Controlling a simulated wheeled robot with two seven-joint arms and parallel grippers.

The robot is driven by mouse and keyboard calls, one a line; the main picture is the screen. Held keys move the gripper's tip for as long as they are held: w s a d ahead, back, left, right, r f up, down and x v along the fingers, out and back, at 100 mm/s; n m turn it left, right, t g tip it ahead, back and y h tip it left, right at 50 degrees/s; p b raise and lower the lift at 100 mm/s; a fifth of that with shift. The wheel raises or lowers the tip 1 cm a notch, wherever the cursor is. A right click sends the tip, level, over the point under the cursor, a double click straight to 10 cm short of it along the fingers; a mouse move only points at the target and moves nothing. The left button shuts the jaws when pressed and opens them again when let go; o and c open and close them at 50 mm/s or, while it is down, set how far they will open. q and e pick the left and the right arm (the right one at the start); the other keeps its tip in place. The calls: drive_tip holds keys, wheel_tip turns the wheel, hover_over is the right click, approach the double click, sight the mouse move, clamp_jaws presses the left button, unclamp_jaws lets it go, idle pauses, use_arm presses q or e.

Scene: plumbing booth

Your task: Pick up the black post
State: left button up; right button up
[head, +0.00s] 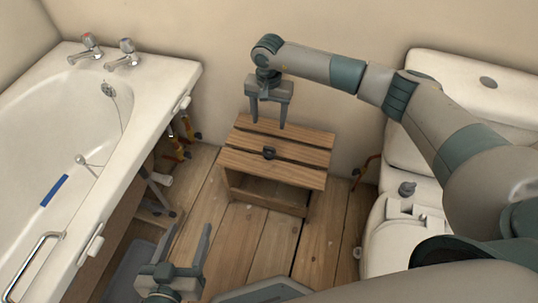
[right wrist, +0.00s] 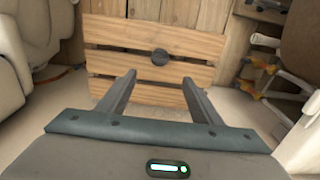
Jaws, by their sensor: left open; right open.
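A small black post (head: 269,153) stands on the slatted wooden stool (head: 290,180) near the middle of the head view. It also shows in the right wrist view (right wrist: 160,57), as a dark round top on the middle slat, between and beyond the two fingers. My right gripper (head: 268,120) is open and empty, fingers down, above the back of the stool and apart from the post. My left gripper (head: 188,234) is open and empty, low beside the bath, in front and left of the stool.
A white bath (head: 150,100) with two taps (head: 104,52) fills the left. A white toilet (head: 400,225) stands at the right with a dark grey knob-like piece (head: 406,188) on it. Pipes and valves (head: 180,145) sit under the bath edge. Bare floorboards (head: 260,235) lie before the stool.

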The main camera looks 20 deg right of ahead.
drive_tip(key=b, duration=0.1)
hover_over(269, 147)
wheel_tip(269, 147, down, 10)
drive_tip(key=shift+s, duration=0.15)
use_arm(q)
drive_tip(key=r, duration=0.1)
drive_tip(key=r+t, duration=0.1)
drive_tip(key=w+d+r+t, duration=0.1)
drive_tip(key=r, duration=0.1)
drive_tip(key=shift+h, duration=0.4)
use_arm(e)
drive_tip(key=shift+f, duration=0.4)
wheel_tip(269, 147, down, 4)
drive_tip(key=shift+f+b, duration=0.2)
drive_tip(key=shift+b, duration=0.25)
drive_tip(key=shift+f, duration=0.35)
use_arm(q)
drive_tip(key=r+t, duration=0.2)
drive_tip(key=shift+s+d+r+h, duration=0.1)
drive_tip(key=shift+d+r+h, duration=0.2)
drive_tip(key=shift+d+r, duration=0.1)
use_arm(e)
drive_tip(key=c, duration=1.2)
